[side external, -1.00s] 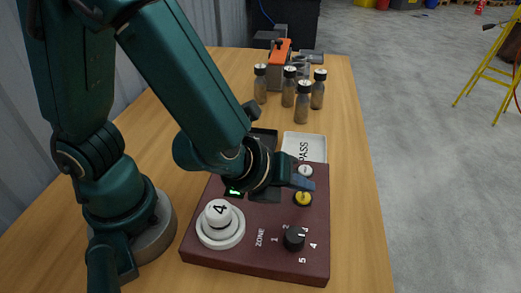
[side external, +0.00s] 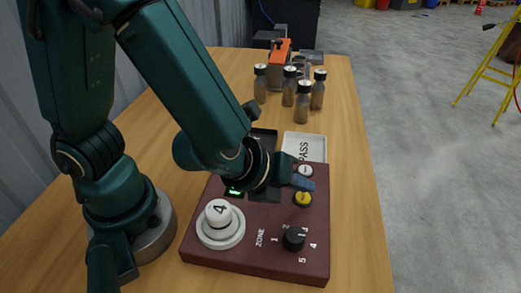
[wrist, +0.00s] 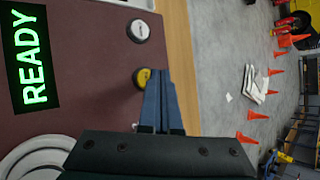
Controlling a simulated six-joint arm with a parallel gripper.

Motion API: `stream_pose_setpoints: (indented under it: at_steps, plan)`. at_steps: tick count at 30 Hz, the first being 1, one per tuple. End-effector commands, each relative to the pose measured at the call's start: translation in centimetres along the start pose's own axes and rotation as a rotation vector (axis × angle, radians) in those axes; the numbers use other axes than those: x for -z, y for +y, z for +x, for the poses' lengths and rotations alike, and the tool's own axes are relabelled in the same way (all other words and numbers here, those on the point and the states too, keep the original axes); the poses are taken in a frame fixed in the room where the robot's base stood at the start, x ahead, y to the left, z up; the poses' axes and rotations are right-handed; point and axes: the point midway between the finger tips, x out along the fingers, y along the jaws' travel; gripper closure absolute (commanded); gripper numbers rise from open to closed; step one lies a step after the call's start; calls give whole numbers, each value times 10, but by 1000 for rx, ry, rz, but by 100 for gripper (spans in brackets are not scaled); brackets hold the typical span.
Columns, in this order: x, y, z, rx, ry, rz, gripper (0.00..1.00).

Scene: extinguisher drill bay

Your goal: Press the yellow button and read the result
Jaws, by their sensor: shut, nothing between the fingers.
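The yellow button (side external: 303,199) sits on the right side of a dark red control panel (side external: 262,221). It also shows in the wrist view (wrist: 141,76), its right part hidden behind my fingers. My gripper (side external: 305,184) is shut and empty, its fingertips close to the button; whether they touch it I cannot tell. In the wrist view my gripper (wrist: 164,78) points past the button's right side. The panel's display (wrist: 30,58) reads READY in green letters; in the side view it is partly hidden by my arm.
A white button (side external: 305,171) lies just beyond the yellow one. A black zone knob (side external: 294,238) and a white knob marked 4 (side external: 219,217) are on the panel's near half. A white PASS tray (side external: 316,145) and several bottles (side external: 303,104) stand behind.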

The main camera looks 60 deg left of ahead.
Motion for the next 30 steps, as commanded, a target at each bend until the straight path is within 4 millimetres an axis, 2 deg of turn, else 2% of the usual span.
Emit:
stream_pose_setpoints:
  at_steps: [30]
  plan:
    - [5,5,7,-1,0,1,100]
